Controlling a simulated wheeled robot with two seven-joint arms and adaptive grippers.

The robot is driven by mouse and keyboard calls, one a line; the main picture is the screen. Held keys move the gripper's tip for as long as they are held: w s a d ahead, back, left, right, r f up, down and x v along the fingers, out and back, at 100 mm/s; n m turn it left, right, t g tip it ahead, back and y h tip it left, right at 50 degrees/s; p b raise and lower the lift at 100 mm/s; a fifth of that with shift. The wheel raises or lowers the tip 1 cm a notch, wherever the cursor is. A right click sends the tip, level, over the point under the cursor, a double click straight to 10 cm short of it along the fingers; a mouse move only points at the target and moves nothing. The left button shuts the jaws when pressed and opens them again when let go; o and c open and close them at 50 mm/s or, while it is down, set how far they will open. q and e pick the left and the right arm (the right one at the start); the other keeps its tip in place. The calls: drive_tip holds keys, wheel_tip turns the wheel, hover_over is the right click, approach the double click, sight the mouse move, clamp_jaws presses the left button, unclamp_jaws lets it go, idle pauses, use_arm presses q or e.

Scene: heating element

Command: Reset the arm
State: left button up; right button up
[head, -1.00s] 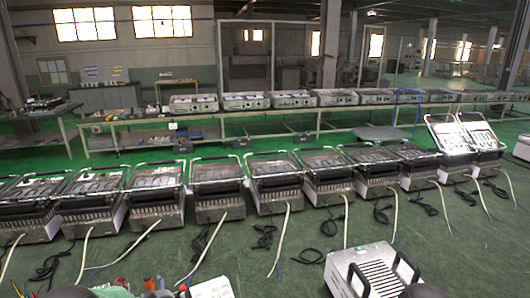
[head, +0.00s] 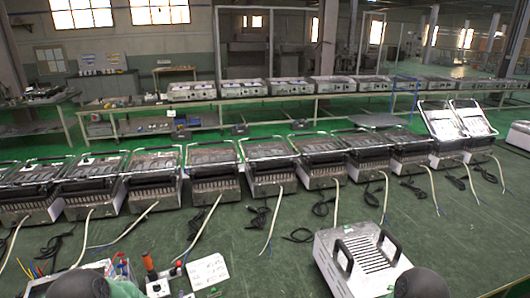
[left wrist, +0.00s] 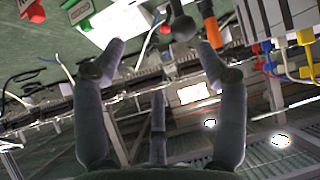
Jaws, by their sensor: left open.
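My left gripper (left wrist: 160,60) shows in the left wrist view with its grey fingers spread wide and nothing between them. Beyond the fingertips are an orange-handled part (left wrist: 208,28) and a dark round knob (left wrist: 184,27), seemingly apart from the fingers. In the head view only dark rounded parts of my arms show at the bottom edge; neither gripper's fingers can be made out there. A silver ribbed heating unit (head: 338,240) with two black handles lies at the lower right.
A row of grill-like machines (head: 212,170) with trailing cables crosses the middle. Long benches (head: 300,98) stand behind.

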use_arm(q)
drive_tip(key=s+d+f+g+h, duration=0.1)
drive_tip(key=s+d+f, duration=0.2)
drive_tip(key=s, duration=0.1)
drive_tip(key=s+d+f+m+g+h, duration=0.1)
drive_tip(key=s+d+f+h, duration=0.1)
drive_tip(key=s+d+f, duration=0.1)
drive_tip(key=s+d+f+g+h, duration=0.1)
drive_tip(key=s+d+f+g, duration=0.1)
drive_tip(key=s+d+f, duration=0.2)
drive_tip(key=shift+s+f, duration=0.25)
drive_tip(key=shift+s, duration=0.75)
drive_tip(key=s+d+f+g+h, duration=0.1)
drive_tip(key=s+d+g, duration=0.15)
drive_tip(key=s, duration=0.35)
drive_tip(key=s+d+f+m+g+h, duration=0.1)
drive_tip(key=s+d+h, duration=0.1)
drive_tip(key=s+d, duration=0.35)
drive_tip(key=s+d+f+g+h, duration=0.1)
drive_tip(key=s+f+g, duration=0.1)
drive_tip(key=s, duration=0.6)
wheel_tip(320, 180, down, 6)
drive_tip(key=w+d+m+b, duration=0.1)
drive_tip(key=w+b, duration=0.1)
drive_tip(key=b, duration=0.6)
drive_tip(key=shift+w+d+f+b, duration=0.15)
drive_tip(key=shift+w+d+b, duration=0.1)
drive_tip(key=shift+b, duration=0.1)
